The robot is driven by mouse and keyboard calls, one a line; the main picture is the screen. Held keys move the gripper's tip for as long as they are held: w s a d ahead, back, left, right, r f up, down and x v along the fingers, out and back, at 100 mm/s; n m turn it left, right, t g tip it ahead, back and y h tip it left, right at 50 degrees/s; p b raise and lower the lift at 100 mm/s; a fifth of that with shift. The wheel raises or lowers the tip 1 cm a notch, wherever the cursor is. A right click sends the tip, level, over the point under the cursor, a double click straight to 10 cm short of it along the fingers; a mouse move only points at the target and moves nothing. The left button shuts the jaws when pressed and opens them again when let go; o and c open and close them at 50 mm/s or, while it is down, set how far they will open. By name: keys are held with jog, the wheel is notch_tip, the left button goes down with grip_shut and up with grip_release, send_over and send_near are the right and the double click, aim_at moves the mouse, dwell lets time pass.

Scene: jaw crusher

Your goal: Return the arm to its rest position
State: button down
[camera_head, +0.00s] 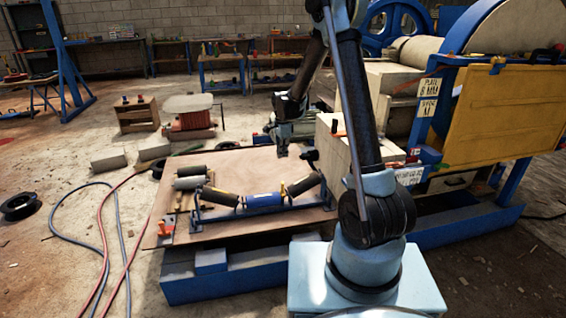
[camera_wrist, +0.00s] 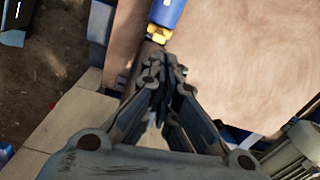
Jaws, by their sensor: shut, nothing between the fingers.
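My arm rises from my pale base in the middle of the head view and bends over the wooden board (camera_head: 245,168). My gripper (camera_head: 282,150) hangs above the back right part of the board, apart from it. In the wrist view my gripper (camera_wrist: 163,85) shows its fingers drawn together, with nothing held between them. A blue roller end with a yellow fitting (camera_wrist: 160,33) lies just beyond the fingertips in that view.
A roller frame with a blue middle roller (camera_head: 263,201) stands on the board, with loose grey rollers (camera_head: 190,177) behind it. The jaw crusher with its yellow panel (camera_head: 498,112) stands right. Hoses (camera_head: 108,240) cross the floor left. A pale block (camera_head: 340,148) stands beside my gripper.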

jog(key=s+d+r+n+t, duration=0.1)
jog(key=s+d+r+n, duration=0.5)
jog(key=s+d+r, duration=1.1)
jog(key=s+d+f+n, duration=0.2)
jog(key=s, duration=0.6)
jog(key=s+d+f+n, duration=0.2)
jog(key=s+d+n, duration=0.1)
jog(key=s, duration=0.5)
jog(key=s+d+f+n+t, duration=0.1)
jog(key=s+d+f+n, duration=0.1)
jog(key=s, duration=0.5)
jog(key=shift+s+d+f, duration=0.15)
jog(key=shift+s+f, duration=0.1)
jog(key=shift+s, duration=0.15)
jog(key=shift+n, duration=0.3)
